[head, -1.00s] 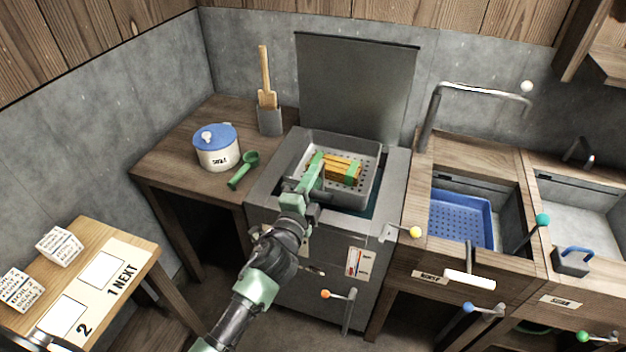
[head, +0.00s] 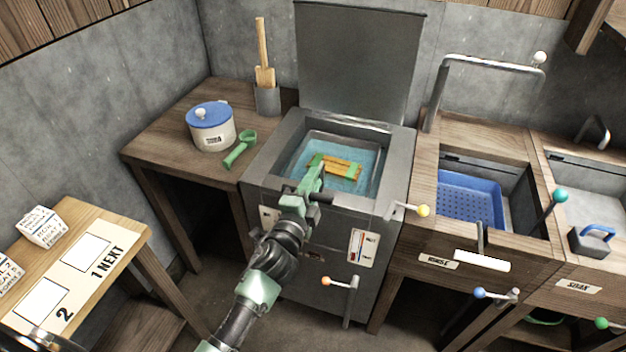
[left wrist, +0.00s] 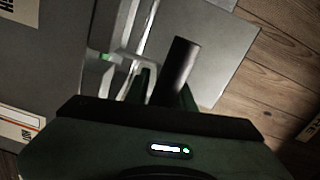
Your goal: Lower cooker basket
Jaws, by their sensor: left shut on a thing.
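The cooker (head: 258,170) stands in the middle of the head view with its dark lid (head: 355,65) upright behind it. The metal basket (head: 376,178) sits down inside the cooker well, with blue-tinted water around and over its floor. A bundle of yellow-brown sticks with green ends (head: 338,167) lies in it. My left gripper (head: 310,185) is at the cooker's front rim, shut on the basket's handle, which my fingers mostly hide. In the left wrist view the fingers (left wrist: 160,88) are close around a dark bar. My right gripper is not in view.
A yellow-knobbed lever (head: 422,210) juts out at the cooker's right. A blue perforated basket (head: 470,200) sits in the right sink.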

